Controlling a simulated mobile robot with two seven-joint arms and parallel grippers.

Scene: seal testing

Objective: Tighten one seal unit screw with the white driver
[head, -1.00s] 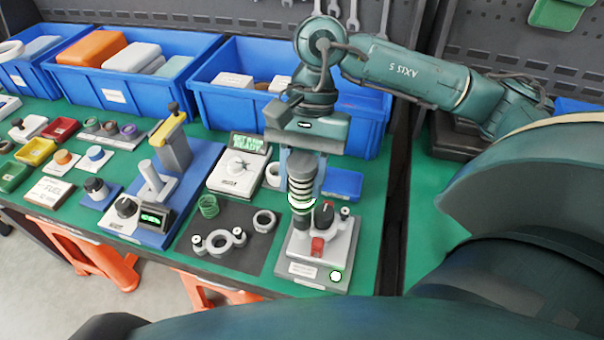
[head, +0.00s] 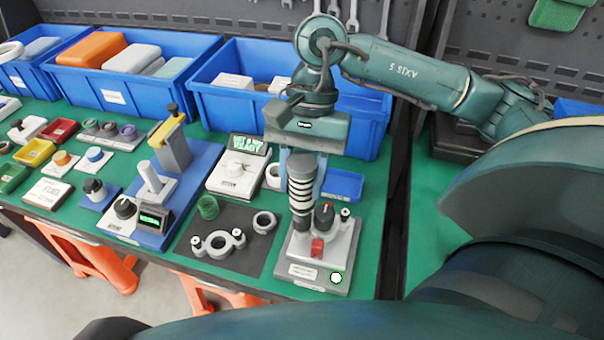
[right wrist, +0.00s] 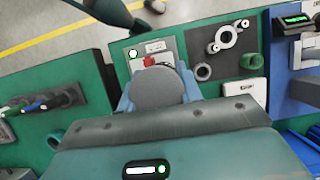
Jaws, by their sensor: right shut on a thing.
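My right gripper (head: 303,160) is shut on the white driver (head: 301,187), a ribbed black-and-white handle held upright. The unit carries a red clamp (head: 317,247), a dark knob with a red mark (head: 325,214) and a small screw-like post (head: 345,213). The driver's tip and any screw under it are hidden. In the right wrist view the driver's round grey top (right wrist: 158,88) sits between my fingers. My left gripper is not in view.
A dark mat left of the unit holds a two-lobed grey part (head: 219,243), a grey ring (head: 264,222) and a green spring (head: 208,207). A meter (head: 237,176) and a blue tray (head: 343,184) stand behind. Blue bins (head: 225,100) line the back.

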